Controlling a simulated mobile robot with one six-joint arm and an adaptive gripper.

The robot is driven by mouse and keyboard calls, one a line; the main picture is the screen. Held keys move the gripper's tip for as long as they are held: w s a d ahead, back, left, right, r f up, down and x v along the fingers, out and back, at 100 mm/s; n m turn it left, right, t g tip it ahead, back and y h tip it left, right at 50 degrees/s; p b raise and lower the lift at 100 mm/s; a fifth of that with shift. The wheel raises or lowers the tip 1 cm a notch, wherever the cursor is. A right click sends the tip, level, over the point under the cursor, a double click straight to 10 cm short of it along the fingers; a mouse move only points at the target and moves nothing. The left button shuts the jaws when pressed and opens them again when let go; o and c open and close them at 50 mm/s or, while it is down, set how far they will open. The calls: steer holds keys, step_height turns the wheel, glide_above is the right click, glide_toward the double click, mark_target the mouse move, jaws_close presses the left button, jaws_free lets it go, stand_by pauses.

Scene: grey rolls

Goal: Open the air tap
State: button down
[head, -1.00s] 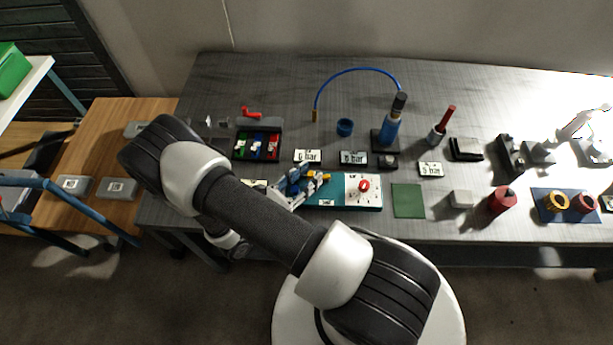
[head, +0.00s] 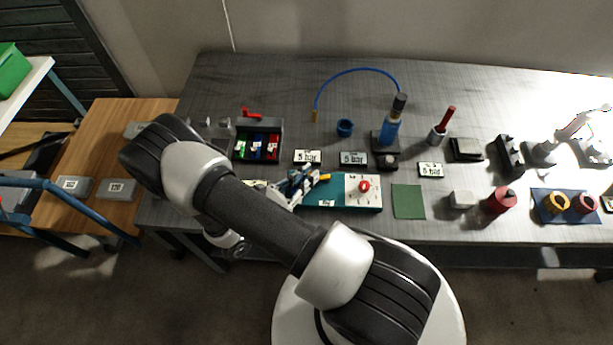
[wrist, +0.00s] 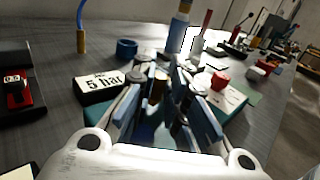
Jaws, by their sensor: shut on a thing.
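A teal and white board (head: 330,198) lies near the front edge of the table, with a red knob (head: 364,186) on its white part. My gripper (head: 302,180) is low over the board's teal left end. A yellow piece (head: 324,177), apparently part of the air tap, sticks out just right of the fingers. In the wrist view, my gripper (wrist: 165,108) is shut around a small brownish part, apparently the tap's handle (wrist: 160,86). The fingers hide most of the tap, so its exact angle cannot be told.
A "5 bar" sign (wrist: 101,86) stands close left of the fingers in the wrist view. Behind are a blue cup (head: 345,127) and a blue cylinder (head: 389,130) with a hose. A tray of coloured blocks (head: 257,146) stands left. A green mat (head: 408,201) lies right.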

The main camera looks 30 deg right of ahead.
steer(key=m+g, duration=0.1)
steer(key=w+g+b, duration=0.1)
steer(key=shift+d+f+m+g, duration=0.15)
steer(key=shift+f+m+g, duration=0.05)
steer(key=shift+m+g, duration=0.2)
steer(key=shift+w+d+r+m+g+b, duration=0.15)
steer(key=shift+w+m+g+b, duration=0.1)
steer(key=shift+m+g+b, duration=0.4)
steer(key=c, duration=1.6)
jaws_free()
steer(key=a, duration=1.2)
steer(key=shift+w+a, duration=0.1)
steer(key=shift+w, duration=0.05)
